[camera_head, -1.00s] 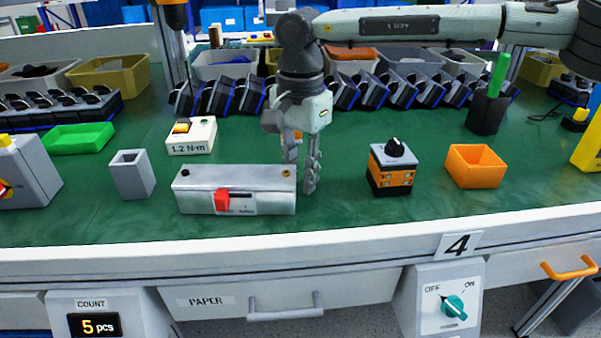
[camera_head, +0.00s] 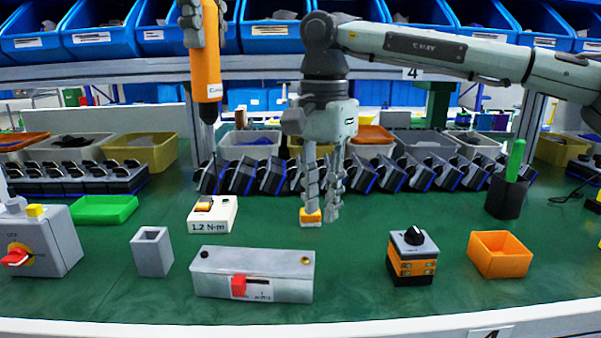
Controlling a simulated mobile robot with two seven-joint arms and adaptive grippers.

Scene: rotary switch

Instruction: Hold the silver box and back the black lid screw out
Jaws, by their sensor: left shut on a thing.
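The silver box (camera_head: 215,280) lies on the green table at front centre-left. Its top has a black lid screw (camera_head: 204,254) at the left end and a brass screw (camera_head: 306,261) at the right end; a red slider (camera_head: 239,286) is on its front. My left gripper (camera_head: 203,35), partly cut off by the top edge, is shut on an orange screwdriver (camera_head: 207,75). The driver points down, its tip above and behind the box, apart from it. My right gripper (camera_head: 322,212) points down behind the box's right end, with a gap between its fingers, not touching the box.
A small orange-and-white block (camera_head: 311,217) is at the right gripper's fingertips. A 1.2 N·m unit (camera_head: 212,214) stands behind the box and a grey open holder (camera_head: 152,252) left of it. An orange-black switch block (camera_head: 412,257) and an orange bin (camera_head: 499,254) stand right. Rows of switches line the back.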

